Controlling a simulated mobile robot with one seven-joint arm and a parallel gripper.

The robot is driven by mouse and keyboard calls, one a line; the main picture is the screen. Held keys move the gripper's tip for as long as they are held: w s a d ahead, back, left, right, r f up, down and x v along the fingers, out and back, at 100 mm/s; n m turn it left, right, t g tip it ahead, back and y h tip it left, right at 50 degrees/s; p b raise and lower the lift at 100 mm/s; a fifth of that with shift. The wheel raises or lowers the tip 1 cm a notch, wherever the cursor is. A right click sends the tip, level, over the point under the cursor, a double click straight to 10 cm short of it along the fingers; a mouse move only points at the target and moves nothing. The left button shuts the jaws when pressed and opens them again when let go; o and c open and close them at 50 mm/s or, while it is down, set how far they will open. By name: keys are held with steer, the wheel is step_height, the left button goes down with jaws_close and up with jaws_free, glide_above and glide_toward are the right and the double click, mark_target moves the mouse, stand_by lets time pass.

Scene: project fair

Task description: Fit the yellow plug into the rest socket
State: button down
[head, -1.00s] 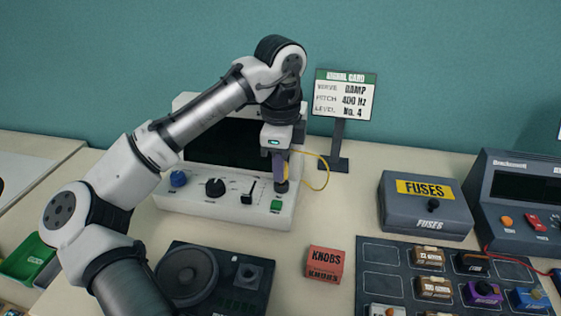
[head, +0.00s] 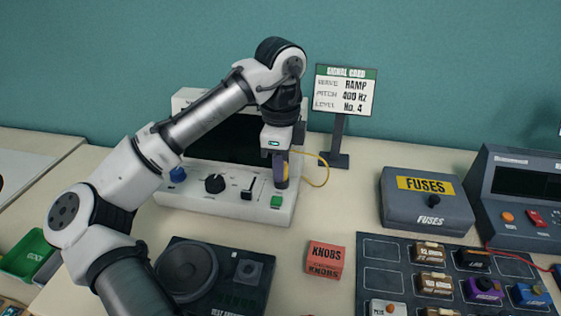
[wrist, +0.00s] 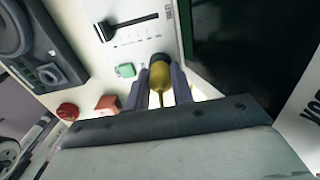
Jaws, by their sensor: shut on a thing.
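My gripper (head: 281,176) points down over the right end of the white instrument's control panel (head: 225,203). It is shut on the yellow plug (wrist: 159,84), which shows between the two fingers in the wrist view. The plug's front end meets a dark round part (wrist: 158,60) on the panel, which looks like a socket. I cannot tell how deep the plug sits in it, or whether this is the rest socket. A yellow cable (head: 326,172) loops from the plug to the right.
The panel has a green button (head: 276,202), a slider and knobs. A signal card (head: 345,92) stands behind right. A knobs box (head: 324,260), speaker box (head: 187,270), fuses box (head: 427,200) and dark parts tray (head: 382,275) lie around. Bare table shows right of the panel.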

steer(key=shift+f, duration=0.2)
steer(key=c, duration=1.1)
jaws_free()
steer(key=shift+o, duration=0.3)
steer(key=o, duration=0.3)
steer(key=shift+r, duration=0.1)
steer(key=shift+w+r, duration=0.1)
steer(key=shift+c, duration=0.5)
